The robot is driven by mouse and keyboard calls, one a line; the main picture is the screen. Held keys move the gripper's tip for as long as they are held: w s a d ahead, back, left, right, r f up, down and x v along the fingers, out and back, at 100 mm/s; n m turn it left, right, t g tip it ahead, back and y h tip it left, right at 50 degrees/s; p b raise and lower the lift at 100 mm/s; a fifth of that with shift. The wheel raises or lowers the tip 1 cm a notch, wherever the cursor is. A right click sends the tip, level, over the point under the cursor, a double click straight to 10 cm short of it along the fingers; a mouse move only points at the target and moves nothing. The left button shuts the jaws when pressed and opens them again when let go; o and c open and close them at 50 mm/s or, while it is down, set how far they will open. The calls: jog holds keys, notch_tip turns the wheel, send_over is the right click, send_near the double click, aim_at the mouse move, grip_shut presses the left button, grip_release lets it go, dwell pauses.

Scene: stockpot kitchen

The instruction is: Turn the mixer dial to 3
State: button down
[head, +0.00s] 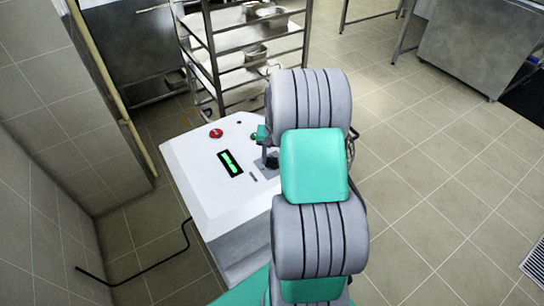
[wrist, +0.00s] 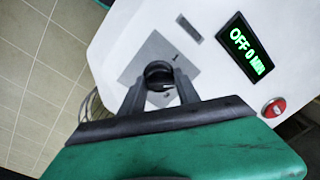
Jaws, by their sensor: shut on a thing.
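The mixer's white control panel (head: 205,185) stands ahead, and it fills the upper part of the wrist view (wrist: 210,80). A black dial (wrist: 158,70) sits on a grey square plate (wrist: 150,52) with small marks, one looking like a 1. My gripper (wrist: 159,88) has its two dark fingers on either side of the dial and is shut on it. In the head view my gripper (head: 268,158) is at the panel's right side, and my arm partly covers the dial. The green-lit display (wrist: 246,48) appears to read OFF 0 MIN. The dial's pointer is not clear.
A metal rack (head: 240,50) stands behind. A black cable (head: 150,267) lies at left. Tiled floor at right is clear.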

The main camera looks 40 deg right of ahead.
aim_at(273, 162)
jog(key=m+p, duration=0.1)
jog(key=m, duration=0.6)
jog(key=shift+r, duration=0.1)
jog(key=m, duration=0.4)
jog(key=shift+s+h, duration=0.1)
jog(key=shift+h, duration=0.2)
jog(key=shift+m, duration=1.6)
jog(key=c, duration=0.9)
grip_release()
jog(key=shift+a, duration=0.1)
jog(key=r, duration=0.7)
jog(key=shift+s+a+r, duration=0.1)
jog(key=shift+s+r, duration=0.15)
jog(key=shift+r, duration=0.1)
